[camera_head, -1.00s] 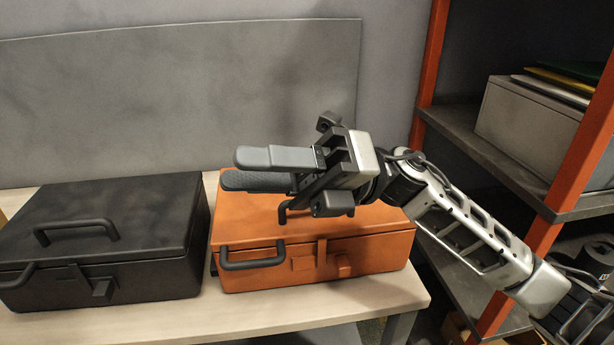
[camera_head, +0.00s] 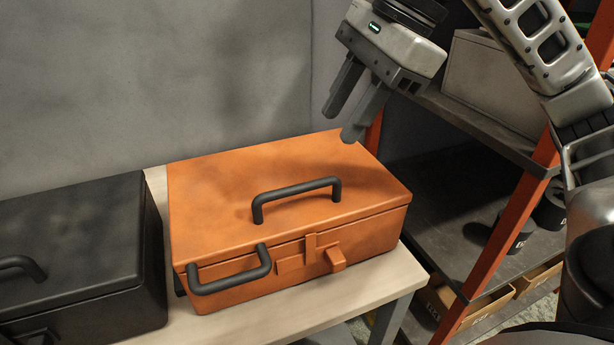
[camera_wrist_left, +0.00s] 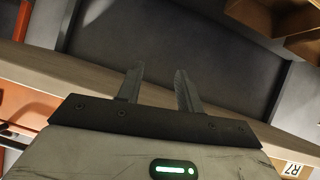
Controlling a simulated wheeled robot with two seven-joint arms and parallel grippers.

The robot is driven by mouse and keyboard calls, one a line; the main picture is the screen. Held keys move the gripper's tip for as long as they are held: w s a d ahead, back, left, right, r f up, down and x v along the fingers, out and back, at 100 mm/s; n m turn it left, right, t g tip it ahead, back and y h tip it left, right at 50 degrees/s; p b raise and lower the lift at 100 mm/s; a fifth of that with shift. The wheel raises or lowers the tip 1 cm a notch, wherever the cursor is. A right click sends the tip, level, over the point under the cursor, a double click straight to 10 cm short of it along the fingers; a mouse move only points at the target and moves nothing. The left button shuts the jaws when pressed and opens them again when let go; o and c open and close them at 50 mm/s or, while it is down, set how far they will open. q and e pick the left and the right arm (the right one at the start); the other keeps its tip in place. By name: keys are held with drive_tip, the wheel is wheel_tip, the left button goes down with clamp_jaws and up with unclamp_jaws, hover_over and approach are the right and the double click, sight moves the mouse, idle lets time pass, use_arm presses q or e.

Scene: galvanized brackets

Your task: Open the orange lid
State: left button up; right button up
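The orange toolbox (camera_head: 222,289) stands on the pale table in the head view. Its orange lid (camera_head: 225,199) is closed, with a dark handle (camera_head: 297,188) on top. Another dark handle (camera_head: 232,275) and an orange latch (camera_head: 337,258) are on its front. My right gripper (camera_head: 340,127) is above the lid's back right corner, fingers pointing down and left, apart and empty. My left gripper (camera_wrist_left: 160,68) shows only in the left wrist view, its two fingers apart with nothing between them.
A black toolbox (camera_head: 75,241) stands close on the left. A grey wall is behind the table (camera_head: 366,285). A shelf rack with orange posts (camera_head: 500,235) stands at the right, holding a grey box (camera_head: 490,85) and dark canisters.

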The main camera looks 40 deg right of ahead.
sight(301, 186)
drive_tip(key=b+x, duration=0.1)
drive_tip(key=x, duration=0.9)
drive_tip(key=shift+w+a+f, duration=0.1)
drive_tip(key=shift+a+f, duration=0.05)
drive_tip(key=shift+f, duration=0.05)
clamp_jaws()
